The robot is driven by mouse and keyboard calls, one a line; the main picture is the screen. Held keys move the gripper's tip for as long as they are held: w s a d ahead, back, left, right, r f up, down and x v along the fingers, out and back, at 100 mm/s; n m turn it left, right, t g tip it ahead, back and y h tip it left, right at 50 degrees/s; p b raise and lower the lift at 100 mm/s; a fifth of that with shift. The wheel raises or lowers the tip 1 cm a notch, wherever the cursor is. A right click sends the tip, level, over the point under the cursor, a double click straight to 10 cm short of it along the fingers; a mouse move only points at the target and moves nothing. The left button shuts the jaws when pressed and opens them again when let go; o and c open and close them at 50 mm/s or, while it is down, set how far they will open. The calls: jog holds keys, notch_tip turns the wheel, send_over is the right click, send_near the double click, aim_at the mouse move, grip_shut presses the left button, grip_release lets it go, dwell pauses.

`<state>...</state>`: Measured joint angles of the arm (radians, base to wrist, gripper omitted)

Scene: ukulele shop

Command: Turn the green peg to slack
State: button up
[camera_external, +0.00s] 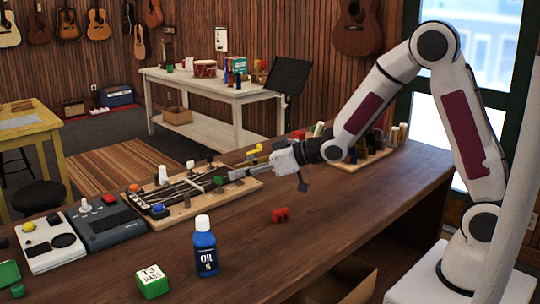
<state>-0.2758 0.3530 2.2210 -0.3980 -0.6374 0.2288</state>
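A wooden board (228,193) on the long brown workbench bears a dark stringed headstock-like part with several coloured pegs round it. The green peg (218,181) is small and stands near the board's right half. My gripper (234,175) reaches in from the right, low over the board, its fingers pointing left at the green peg. The fingertips are very close to the peg; I cannot tell whether they touch it. The fingers are too small here to show whether they are open or shut.
In front are a blue oil bottle (204,248), a green box (152,282) and a red piece (281,215). Grey pedal-like boxes (108,228) sit left. The bench's right front is clear.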

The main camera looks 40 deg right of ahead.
aim_at(218, 177)
jog(key=shift+w, duration=0.15)
jog(key=shift+x, duration=3.75)
jog(key=shift+f, duration=0.1)
grip_shut()
